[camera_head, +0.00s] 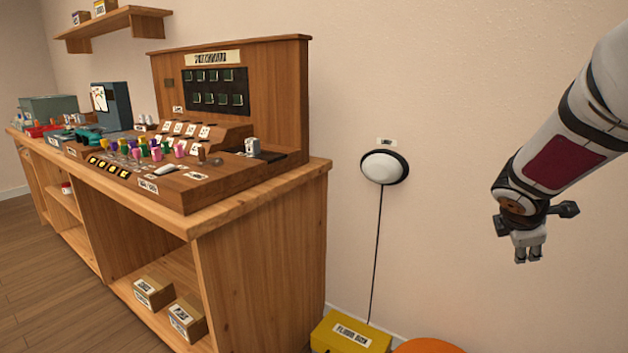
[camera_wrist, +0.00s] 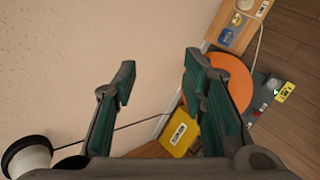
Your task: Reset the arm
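My gripper (camera_head: 529,258) hangs at the right of the head view, pointing down, at the end of my raised white arm. It is in front of the bare wall and to the right of the wooden switchboard counter. In the wrist view my gripper (camera_wrist: 160,75) has its two green-lined fingers spread apart, with nothing between them. It touches nothing that I can see.
The wooden counter (camera_head: 262,270) bears a switchboard (camera_head: 230,88) with coloured plugs. A round white wall device (camera_head: 383,167) has a cord running down towards a yellow box (camera_head: 348,335). An orange disc (camera_head: 428,346) is beside that box. The space around my gripper is clear.

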